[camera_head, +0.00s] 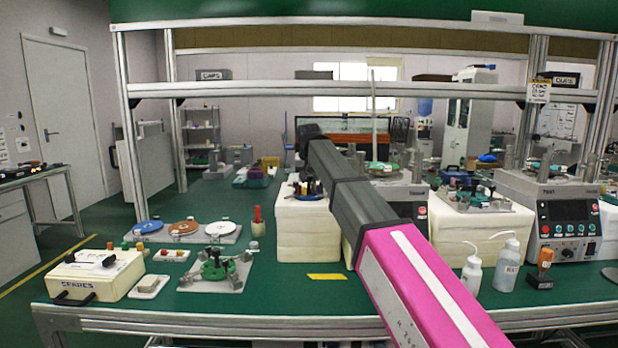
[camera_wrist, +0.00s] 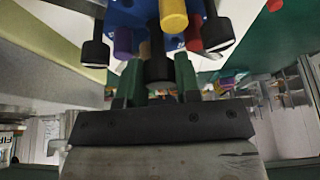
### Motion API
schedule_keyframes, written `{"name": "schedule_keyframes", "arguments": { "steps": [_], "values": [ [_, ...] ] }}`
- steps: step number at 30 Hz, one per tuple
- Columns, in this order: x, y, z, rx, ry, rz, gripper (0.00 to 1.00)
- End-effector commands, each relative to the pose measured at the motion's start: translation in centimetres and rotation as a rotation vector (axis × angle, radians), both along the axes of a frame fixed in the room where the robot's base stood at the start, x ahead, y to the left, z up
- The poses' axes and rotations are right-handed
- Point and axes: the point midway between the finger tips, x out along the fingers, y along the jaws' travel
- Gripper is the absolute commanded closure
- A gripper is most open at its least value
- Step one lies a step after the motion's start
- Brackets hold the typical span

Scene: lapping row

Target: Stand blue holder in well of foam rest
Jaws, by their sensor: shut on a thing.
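The blue holder (camera_wrist: 200,10) fills the top of the wrist view, with yellow, red and purple pegs and black knobs. My gripper (camera_wrist: 160,78) is shut on its black stem, between two green fingers. In the head view the blue holder (camera_head: 313,188) shows small at the top of a white foam block (camera_head: 308,228), left of my arm. My arm hides part of the foam in the head view. The well is not clearly visible, and I cannot tell whether the holder touches the foam.
A second foam block (camera_head: 480,222) carries another fixture at right. A green fixture (camera_head: 216,266) on a plate and a SPARES box (camera_head: 97,274) are at left. The front bench middle is mostly clear.

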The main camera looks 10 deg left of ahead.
Motion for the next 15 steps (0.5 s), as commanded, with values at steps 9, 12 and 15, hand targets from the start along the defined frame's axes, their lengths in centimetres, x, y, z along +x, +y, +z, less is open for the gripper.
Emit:
{"name": "schedule_keyframes", "arguments": {
  "steps": [9,12,15],
  "values": [
    [0.00,0.00,-0.64,0.000,-0.001,0.000,1.00],
    [0.02,0.00,-0.85,0.000,-0.001,0.000,1.00],
    [0.01,0.00,-1.07,0.000,-0.001,0.000,1.00]
  ]
}}
